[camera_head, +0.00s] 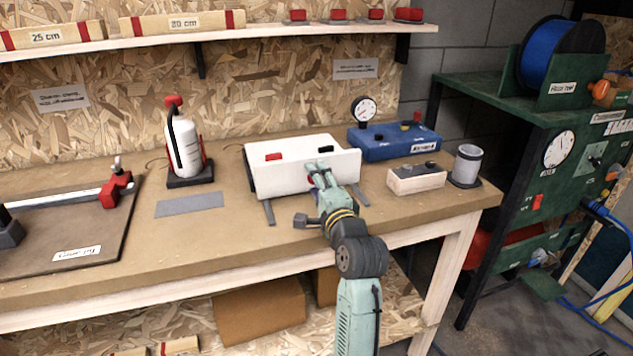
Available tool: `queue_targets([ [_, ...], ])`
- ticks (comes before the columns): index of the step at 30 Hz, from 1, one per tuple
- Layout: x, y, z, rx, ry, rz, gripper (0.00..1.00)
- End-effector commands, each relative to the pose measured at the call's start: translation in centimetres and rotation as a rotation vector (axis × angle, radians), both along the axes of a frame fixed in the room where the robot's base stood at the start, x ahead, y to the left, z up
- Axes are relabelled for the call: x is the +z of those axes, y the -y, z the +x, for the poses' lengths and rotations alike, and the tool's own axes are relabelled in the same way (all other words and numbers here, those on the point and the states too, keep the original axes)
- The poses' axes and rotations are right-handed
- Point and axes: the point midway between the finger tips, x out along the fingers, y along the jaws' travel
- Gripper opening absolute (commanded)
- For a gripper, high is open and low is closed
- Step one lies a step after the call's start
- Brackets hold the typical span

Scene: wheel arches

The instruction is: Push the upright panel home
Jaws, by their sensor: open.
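A white upright panel (284,181) faces me at the front of a low white box (298,148) on the workbench. Two dark grey rails (269,212) stick out in front below the panel, one towards each end. My gripper (317,168) is at the panel's right half, its fingers pointing at the upper part of the face. It is open, and nothing shows clearly between the fingers. I cannot tell whether the fingertips touch the panel. My gripper and arm hide part of the panel's lower right face. A small red part shows beside the fingers.
A blue box with a gauge (385,142) stands behind to the right. A wooden block (416,179) and a grey cup (467,166) are at the right. A white bottle (184,146) and grey plate (190,204) are left. The bench's front strip (200,250) is clear.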

Motion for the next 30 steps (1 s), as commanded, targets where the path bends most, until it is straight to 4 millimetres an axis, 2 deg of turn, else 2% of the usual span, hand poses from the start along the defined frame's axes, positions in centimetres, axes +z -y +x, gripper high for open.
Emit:
queue_targets([
  [15,0.0,3.1,-9.2,-0.003,0.001,0.0,0.47],
  [21,0.0,3.5,-10.7,-0.001,0.0,0.0,0.47],
  [30,0.0,3.5,-10.9,-0.001,0.0,0.0,0.47],
])
